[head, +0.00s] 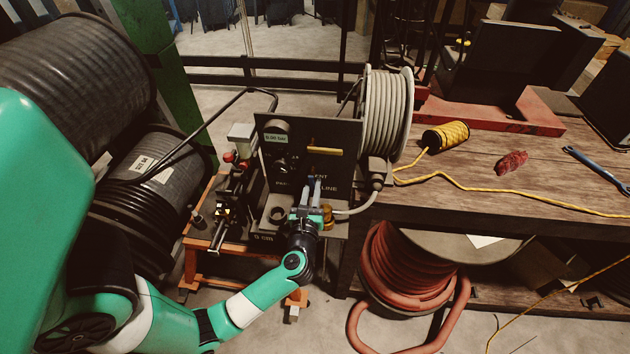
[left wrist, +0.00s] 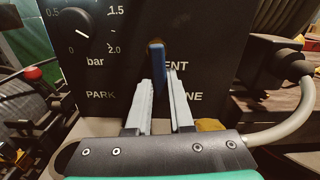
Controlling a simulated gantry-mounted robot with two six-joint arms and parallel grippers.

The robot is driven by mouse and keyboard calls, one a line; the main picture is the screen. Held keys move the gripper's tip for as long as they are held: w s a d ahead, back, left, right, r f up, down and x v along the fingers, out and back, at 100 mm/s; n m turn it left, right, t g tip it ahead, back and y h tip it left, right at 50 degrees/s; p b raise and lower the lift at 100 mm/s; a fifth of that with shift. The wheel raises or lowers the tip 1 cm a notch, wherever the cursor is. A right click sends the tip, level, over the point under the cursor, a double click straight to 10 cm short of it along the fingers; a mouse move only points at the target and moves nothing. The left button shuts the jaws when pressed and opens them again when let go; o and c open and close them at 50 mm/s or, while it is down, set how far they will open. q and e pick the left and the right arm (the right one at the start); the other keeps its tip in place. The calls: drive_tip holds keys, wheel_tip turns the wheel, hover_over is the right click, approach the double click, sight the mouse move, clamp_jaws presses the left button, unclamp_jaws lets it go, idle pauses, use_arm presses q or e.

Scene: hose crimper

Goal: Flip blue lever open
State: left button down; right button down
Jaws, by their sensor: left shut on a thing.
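The blue lever (left wrist: 157,58) is upright on the black panel in the left wrist view, in front of the lettering whose visible end reads "ENT". My left gripper (head: 312,188) is at the lower front of the panel in the head view, with its fingers pointing up. In the left wrist view its two grey fingers (left wrist: 160,92) are on either side of the lever's lower part, shut on it. The fingers hide part of the lever. My right gripper is in neither view.
A grey cable (left wrist: 285,128) runs beside the gripper. Large black reels (head: 140,190) stand on the left.

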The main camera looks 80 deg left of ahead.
use_arm(q)
drive_tip(key=shift+s+m+p, duration=0.2)
drive_tip(key=shift+m+p, duration=0.3)
drive_tip(key=shift+m, duration=0.2)
drive_tip(key=c, duration=0.8)
unclamp_jaws()
drive_tip(key=v, duration=1.1)
drive_tip(key=shift+d, duration=0.25)
